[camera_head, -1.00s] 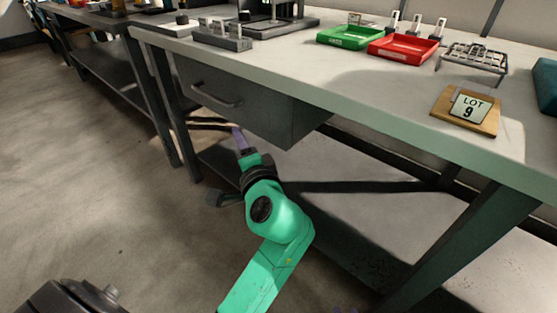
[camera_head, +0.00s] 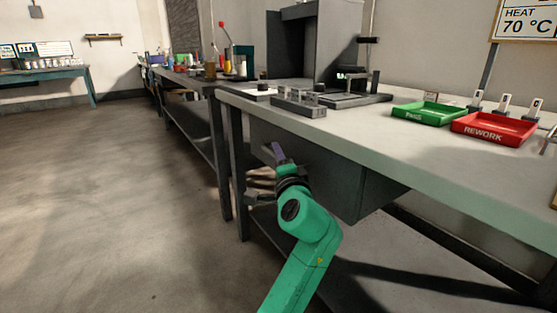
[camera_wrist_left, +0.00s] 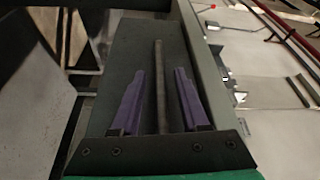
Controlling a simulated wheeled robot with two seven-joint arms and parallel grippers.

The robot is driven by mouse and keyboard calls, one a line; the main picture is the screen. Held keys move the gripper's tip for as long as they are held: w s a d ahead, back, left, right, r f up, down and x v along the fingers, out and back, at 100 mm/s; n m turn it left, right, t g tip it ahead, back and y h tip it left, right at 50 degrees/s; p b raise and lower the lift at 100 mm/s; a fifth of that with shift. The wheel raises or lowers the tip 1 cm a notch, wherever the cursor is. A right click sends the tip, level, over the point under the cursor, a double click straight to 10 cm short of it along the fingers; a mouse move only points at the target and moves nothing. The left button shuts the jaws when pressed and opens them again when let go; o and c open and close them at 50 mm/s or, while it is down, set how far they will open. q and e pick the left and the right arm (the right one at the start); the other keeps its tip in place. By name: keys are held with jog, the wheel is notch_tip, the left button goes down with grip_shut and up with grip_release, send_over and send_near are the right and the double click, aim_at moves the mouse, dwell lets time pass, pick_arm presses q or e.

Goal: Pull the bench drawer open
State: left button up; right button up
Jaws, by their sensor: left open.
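The dark grey bench drawer (camera_head: 338,178) hangs under the bench top, and I see no gap showing it pulled out. In the left wrist view the handle (camera_wrist_left: 160,62) runs lengthwise between the two purple fingers of my left gripper (camera_wrist_left: 159,88), in front of the drawer face (camera_wrist_left: 128,48). The fingers are open, with a gap on each side of the bar. I cannot tell how deep the bar sits between them. My right gripper is not in view.
The bench top (camera_head: 420,145) carries a green tray (camera_head: 429,113), a red REWORK tray (camera_head: 493,129) and a grey fixture block (camera_head: 299,103). A bench leg (camera_head: 238,175) stands left of the drawer. The floor (camera_head: 110,200) at left is clear.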

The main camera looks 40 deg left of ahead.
pick_arm(q)
grip_shut()
dwell(1.4)
